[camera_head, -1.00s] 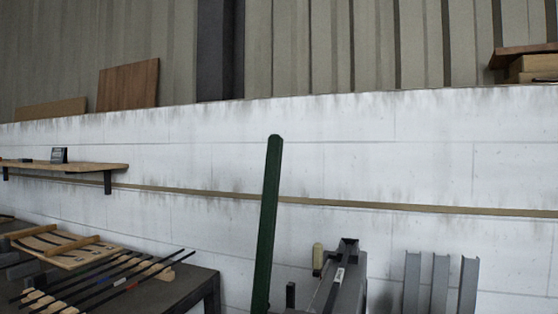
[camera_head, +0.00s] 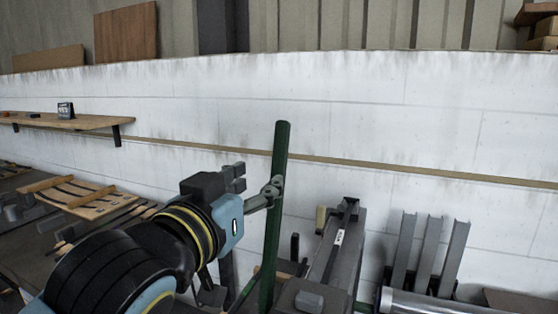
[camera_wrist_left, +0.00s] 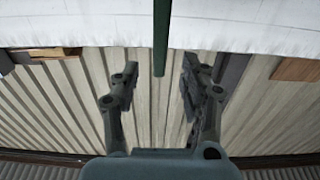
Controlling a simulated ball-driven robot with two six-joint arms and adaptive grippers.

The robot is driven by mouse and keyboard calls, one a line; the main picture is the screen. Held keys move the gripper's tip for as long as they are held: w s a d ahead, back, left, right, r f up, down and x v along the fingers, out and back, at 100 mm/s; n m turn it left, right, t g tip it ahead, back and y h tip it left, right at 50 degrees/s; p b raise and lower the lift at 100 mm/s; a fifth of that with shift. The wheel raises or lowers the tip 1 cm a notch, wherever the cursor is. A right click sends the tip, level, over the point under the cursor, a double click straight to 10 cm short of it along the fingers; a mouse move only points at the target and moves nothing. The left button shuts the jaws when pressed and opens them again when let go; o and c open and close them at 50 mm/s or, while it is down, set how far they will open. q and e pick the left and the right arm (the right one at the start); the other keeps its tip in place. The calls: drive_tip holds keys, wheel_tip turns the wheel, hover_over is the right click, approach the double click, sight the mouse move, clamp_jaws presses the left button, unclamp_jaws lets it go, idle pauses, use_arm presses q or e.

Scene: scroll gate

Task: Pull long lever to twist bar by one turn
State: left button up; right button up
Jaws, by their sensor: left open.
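The long lever (camera_head: 277,160) is a dark green pole. It stands nearly upright, leaning slightly right at its top, left of a grey machine. My left gripper (camera_head: 258,180) is at the lever's upper part, below its top end. One finger overlaps the lever in the head view. In the left wrist view the fingers (camera_wrist_left: 160,70) are spread, and the lever (camera_wrist_left: 160,35) shows between them with its end visible. I cannot tell if a finger touches it. The lever's lower end is hidden in the head view. I cannot make out the bar. My right gripper is out of view.
The grey machine (camera_head: 338,245) stands right of the lever. Several grey metal profiles (camera_head: 428,250) stand further right. A bench with long rods and a wooden board (camera_head: 75,195) is at left. A wooden shelf (camera_head: 70,122) hangs on the white wall behind.

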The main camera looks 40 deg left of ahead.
sight(276, 165)
use_arm(q)
drive_tip(key=p+x, duration=0.2)
drive_tip(key=x, duration=0.7)
drive_tip(key=shift+a, duration=0.1)
drive_tip(key=shift+w+a, duration=0.1)
drive_tip(key=shift+w, duration=0.3)
drive_tip(key=shift+f, duration=0.1)
drive_tip(key=shift+c, duration=0.2)
clamp_jaws()
